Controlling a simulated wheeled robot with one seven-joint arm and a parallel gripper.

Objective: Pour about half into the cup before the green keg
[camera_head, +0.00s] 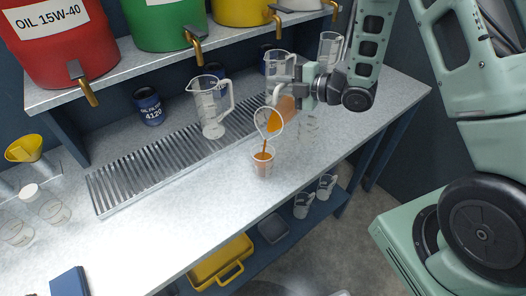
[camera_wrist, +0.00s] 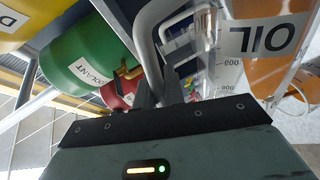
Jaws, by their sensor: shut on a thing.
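My gripper (camera_head: 302,92) is shut on the handle of a clear jug (camera_head: 268,122), and the handle (camera_wrist: 152,40) fills the middle of the wrist view. The jug is tilted steeply, with orange-brown liquid in it. A thin stream runs from its lip into a small clear cup (camera_head: 263,163) standing upright on the bench near the front edge. The cup holds some orange liquid; its exact level is hard to read. The green keg (camera_head: 165,22) stands on the shelf at the back left, and the cup is in front and to the right of it.
A clear jug (camera_head: 211,110) stands on the slotted drip tray (camera_head: 130,182). More clear jugs stand behind my gripper. The red keg (camera_head: 58,45) and yellow keg (camera_head: 240,10) flank the green one. A blue can (camera_head: 149,107) stands behind the tray.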

